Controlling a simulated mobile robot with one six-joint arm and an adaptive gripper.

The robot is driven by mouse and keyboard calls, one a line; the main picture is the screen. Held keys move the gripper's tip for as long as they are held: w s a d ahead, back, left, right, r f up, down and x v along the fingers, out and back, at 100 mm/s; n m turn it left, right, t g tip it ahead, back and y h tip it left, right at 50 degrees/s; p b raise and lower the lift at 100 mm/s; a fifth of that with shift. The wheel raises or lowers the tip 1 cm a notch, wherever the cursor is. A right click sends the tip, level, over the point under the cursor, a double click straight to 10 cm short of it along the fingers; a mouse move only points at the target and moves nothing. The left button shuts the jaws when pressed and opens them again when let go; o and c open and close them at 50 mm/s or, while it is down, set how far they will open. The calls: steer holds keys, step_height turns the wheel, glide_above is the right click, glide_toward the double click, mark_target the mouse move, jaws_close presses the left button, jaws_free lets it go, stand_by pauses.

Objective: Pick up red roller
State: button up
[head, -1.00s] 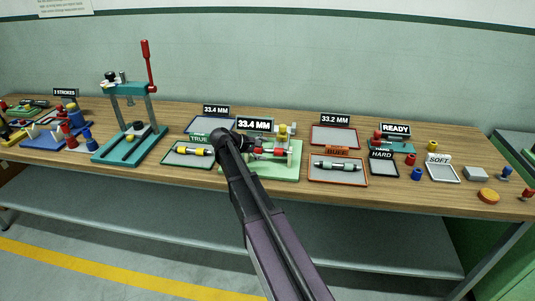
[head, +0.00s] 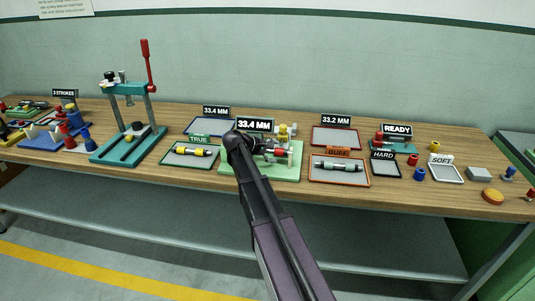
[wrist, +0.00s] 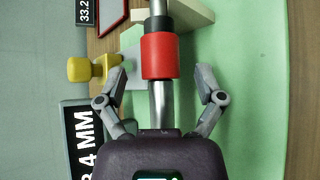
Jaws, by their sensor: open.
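The red roller (wrist: 161,57) is a short red sleeve on a grey metal shaft (wrist: 161,100), with a black band at its far end in the wrist view. In the head view the red roller (head: 281,151) is partly hidden by my arm and sits in a fixture on a light green base (head: 285,174). My gripper (wrist: 161,73) is open. Its two fingers stand on either side of the roller and shaft, with gaps visible on both sides.
A yellow knob (wrist: 80,69) and a 33.4 MM sign (wrist: 82,140) are close to the left finger. The TRUE tray (head: 189,163) is left of the fixture and the BUFF tray (head: 339,180) right. A teal press (head: 130,140) stands farther left.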

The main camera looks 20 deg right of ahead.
stand_by(0.4)
jaws_close()
steer(key=shift+r, duration=0.2)
step_height(320, 180, up, 3)
steer(key=p, duration=0.3)
steer(key=s+d+r+p, duration=0.1)
steer(key=s+d+p, duration=0.1)
steer(key=s, duration=1.4)
steer(key=shift+r, duration=0.3)
steer(key=shift+w+d, duration=0.1)
steer(key=shift+r, duration=0.1)
steer(key=shift+r+p, duration=0.8)
steer(key=shift+p, duration=0.1)
